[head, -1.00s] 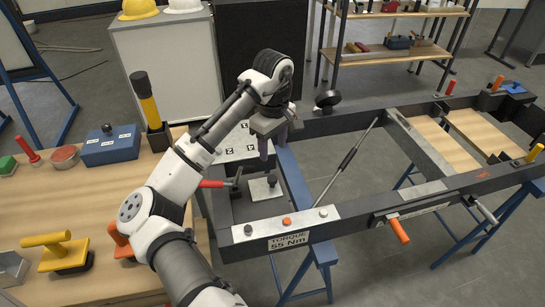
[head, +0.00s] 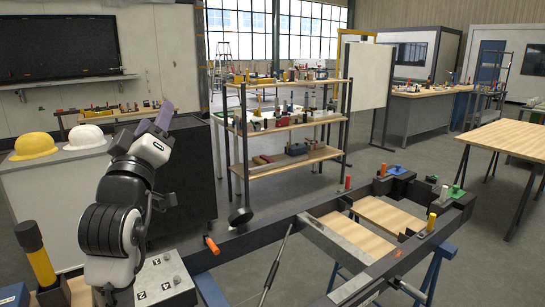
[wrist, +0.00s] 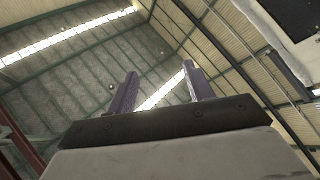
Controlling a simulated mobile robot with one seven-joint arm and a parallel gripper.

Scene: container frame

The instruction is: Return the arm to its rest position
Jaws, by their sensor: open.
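My arm is folded upward at the left of the head view. My gripper (head: 155,118) points up and away from the work, with purple fingers, above the level of the bench and frame. In the wrist view my gripper (wrist: 160,92) shows its two purple fingers spread apart, with nothing between them.
The dark container frame (head: 290,232) stretches across the lower middle and right. A yellow-handled tool (head: 38,262) stands at lower left. Yellow and white hard hats (head: 36,146) rest on a cabinet behind the arm. A shelf rack (head: 290,125) stands farther back.

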